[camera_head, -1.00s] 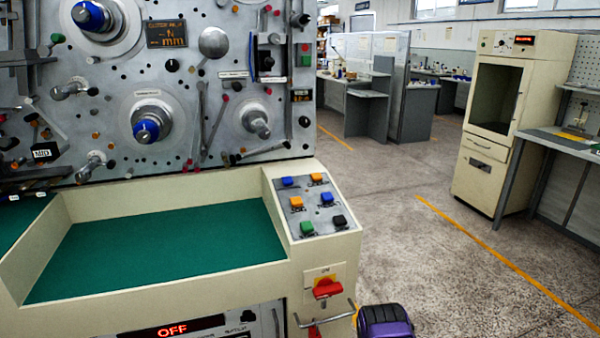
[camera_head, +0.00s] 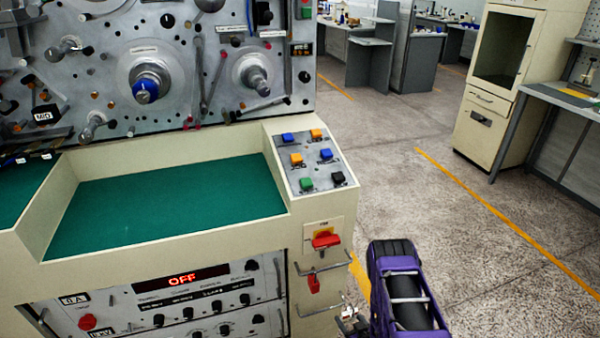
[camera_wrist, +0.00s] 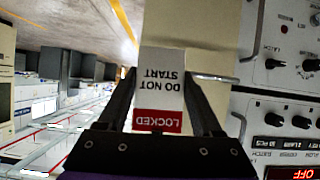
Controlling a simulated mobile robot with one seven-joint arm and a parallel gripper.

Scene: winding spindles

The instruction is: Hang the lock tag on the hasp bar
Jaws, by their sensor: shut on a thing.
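The lock tag (camera_wrist: 160,88) is a white plate with a red band, lettered "DO NOT START" and "LOCKED", upside down in the wrist view. My gripper (camera_wrist: 163,85) is shut on it, one dark finger along each side. In the head view my gripper (camera_head: 352,320) is low, right of the cabinet front, and the tag is too small to make out. A metal bar (camera_head: 325,269) juts out under the red switch, with a red piece (camera_head: 313,284) hanging at it. A second bar (camera_head: 322,308) sits lower, near my gripper. I cannot tell which bar is the hasp bar.
The red rotary switch (camera_head: 326,240) is above the bars. The control panel (camera_head: 180,300) with a lit "OFF" display and an upright handle (camera_head: 280,316) lies to the left. A button box (camera_head: 310,160) is above. The floor (camera_head: 470,270) at right is clear.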

